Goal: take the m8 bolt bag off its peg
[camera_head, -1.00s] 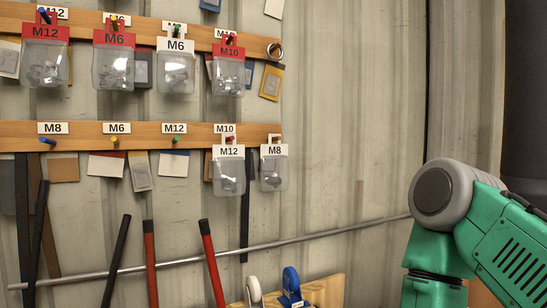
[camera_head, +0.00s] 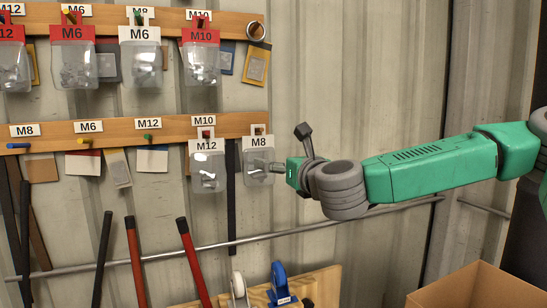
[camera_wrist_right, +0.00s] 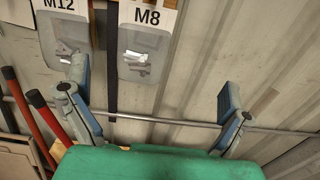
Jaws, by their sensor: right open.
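The M8 bolt bag (camera_head: 258,168), clear with a white header card, hangs at the right end of the lower rail in the head view. It also shows in the wrist view (camera_wrist_right: 135,65), upright, between my finger lines but nearer the left finger. My right gripper (camera_head: 287,150) is open and empty, just right of the bag in the head view. In the wrist view its fingers (camera_wrist_right: 155,82) are spread wide. Whether a finger touches the bag I cannot tell. My left gripper is out of view.
The wooden lower rail (camera_head: 170,134) carries several pegs and labels. A metal rod (camera_head: 335,229) crosses below. A cardboard box (camera_head: 470,288) stands at lower right. Bare wall lies right of the bags.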

